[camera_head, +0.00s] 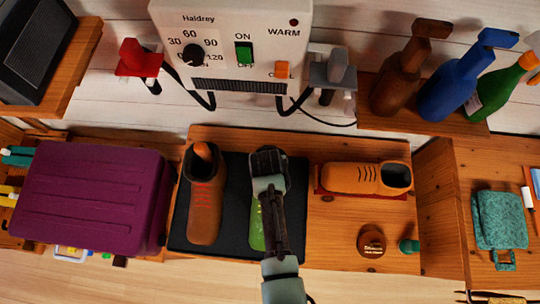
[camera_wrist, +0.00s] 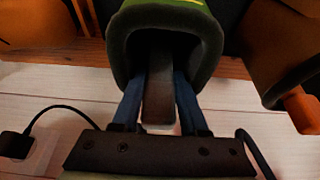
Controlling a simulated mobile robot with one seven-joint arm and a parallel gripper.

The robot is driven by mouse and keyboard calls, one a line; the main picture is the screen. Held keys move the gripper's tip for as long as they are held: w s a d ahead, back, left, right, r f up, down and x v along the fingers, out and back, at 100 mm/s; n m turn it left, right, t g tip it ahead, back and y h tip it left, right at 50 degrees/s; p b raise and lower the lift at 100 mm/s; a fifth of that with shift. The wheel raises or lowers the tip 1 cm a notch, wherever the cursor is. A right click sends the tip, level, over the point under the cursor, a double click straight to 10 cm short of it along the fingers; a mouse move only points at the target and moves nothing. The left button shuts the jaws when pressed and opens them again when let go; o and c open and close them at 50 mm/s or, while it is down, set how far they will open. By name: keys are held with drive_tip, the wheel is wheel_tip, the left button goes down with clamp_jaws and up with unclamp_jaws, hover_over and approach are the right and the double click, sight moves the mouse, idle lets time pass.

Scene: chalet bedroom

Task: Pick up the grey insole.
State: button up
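A green shoe (camera_head: 257,233) stands on a black mat, mostly hidden under my arm in the head view. In the wrist view, its dark-rimmed opening (camera_wrist: 210,62) faces me. The grey insole (camera_wrist: 158,98), a dark grey-brown strip here, sticks out of that opening. My gripper (camera_wrist: 163,75) is at the opening, with its blue fingers on either side of the insole, very close to it. I cannot tell whether they press on it. In the head view, my gripper (camera_head: 268,160) covers the top of the shoe.
A brown boot (camera_head: 207,205) with an orange insole (camera_head: 204,151) stands close at left on the black mat (camera_head: 234,170). An orange shoe (camera_head: 350,178) lies at right near a round brown tin (camera_head: 371,241). A dryer unit (camera_head: 232,50) hangs behind; a purple case (camera_head: 90,200) is left.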

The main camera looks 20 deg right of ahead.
clamp_jaws()
drive_tip(key=shift+r, duration=0.15)
